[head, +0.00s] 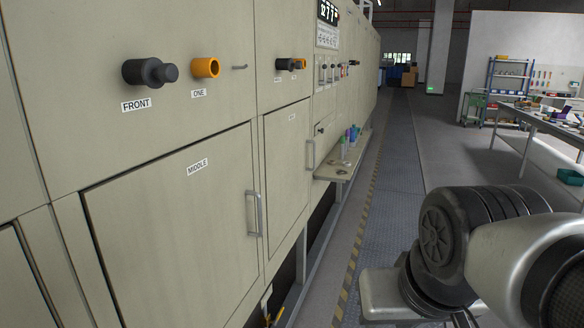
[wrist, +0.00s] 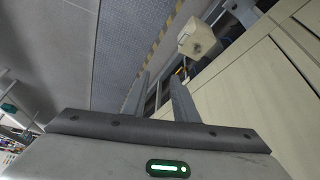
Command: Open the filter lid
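No part labelled as a filter lid can be made out. In the wrist view, a beige box (wrist: 197,38) with a small round mark on its face sits beside the machine's lower edge, beyond my fingers; I cannot tell whether it is the filter. My gripper (wrist: 157,84) shows in the wrist view with two fingers apart and nothing between them. It is apart from the box. In the head view only part of my arm shows at the lower right, and the gripper is out of frame.
The long beige furnace fills the left, with a closed MIDDLE door (head: 170,235), its handle (head: 254,214), a black FRONT knob (head: 149,72) and an orange ONE knob (head: 205,67). A small shelf (head: 340,168) juts out farther along. The walkway (head: 395,190) beside the furnace is clear.

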